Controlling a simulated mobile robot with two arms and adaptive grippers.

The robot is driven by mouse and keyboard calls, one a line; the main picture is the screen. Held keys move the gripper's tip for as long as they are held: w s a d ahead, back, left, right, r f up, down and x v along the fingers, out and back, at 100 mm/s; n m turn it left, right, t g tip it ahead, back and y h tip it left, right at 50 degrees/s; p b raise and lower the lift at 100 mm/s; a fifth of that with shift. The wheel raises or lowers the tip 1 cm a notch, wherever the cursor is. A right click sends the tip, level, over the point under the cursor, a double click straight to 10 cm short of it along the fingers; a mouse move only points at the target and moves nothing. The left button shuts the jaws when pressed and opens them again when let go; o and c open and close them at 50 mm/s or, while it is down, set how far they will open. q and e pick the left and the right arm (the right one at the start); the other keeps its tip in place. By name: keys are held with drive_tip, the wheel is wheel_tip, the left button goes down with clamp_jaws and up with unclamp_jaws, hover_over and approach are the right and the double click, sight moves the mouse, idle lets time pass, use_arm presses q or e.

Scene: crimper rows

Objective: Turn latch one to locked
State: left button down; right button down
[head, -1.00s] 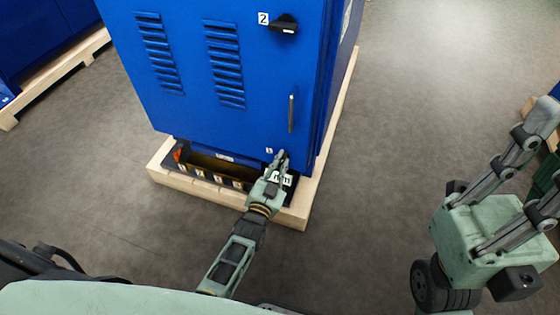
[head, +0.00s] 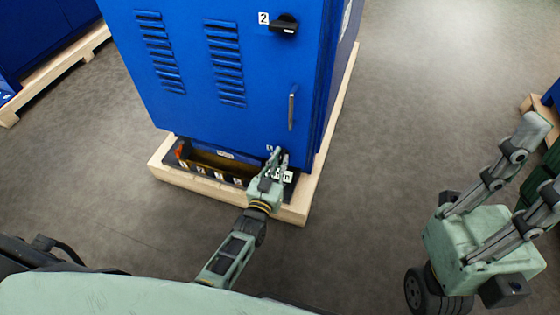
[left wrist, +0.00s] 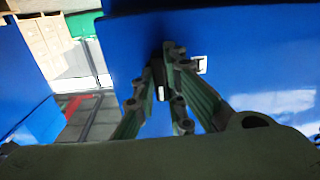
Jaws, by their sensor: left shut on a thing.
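The blue cabinet door (head: 190,90) carries a black latch marked 2 (head: 284,25) at the upper right and a small label beside latch one at its lower edge. Latch one is mostly hidden behind my left gripper (head: 278,158) in the head view. In the left wrist view, black latch one (left wrist: 158,74) shows between the fingertips of my left gripper (left wrist: 168,70), which is shut on it. The white label (left wrist: 201,64) is beside it. My right gripper (head: 543,160) has its fingers spread, empty, at the right and away from the cabinet.
A metal door handle (head: 291,107) stands out above latch one. Below the door is an open bay (head: 215,165) with labelled black parts. The cabinet stands on a pale wooden pallet (head: 305,195). Another blue cabinet (head: 40,45) is at the left.

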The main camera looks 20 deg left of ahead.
use_arm(q)
drive_tip(key=c, duration=1.8)
unclamp_jaws()
drive_tip(key=shift+c, duration=0.2)
drive_tip(key=shift+o, duration=0.2)
drive_tip(key=s, duration=1.2)
drive_tip(key=shift+a, duration=0.2)
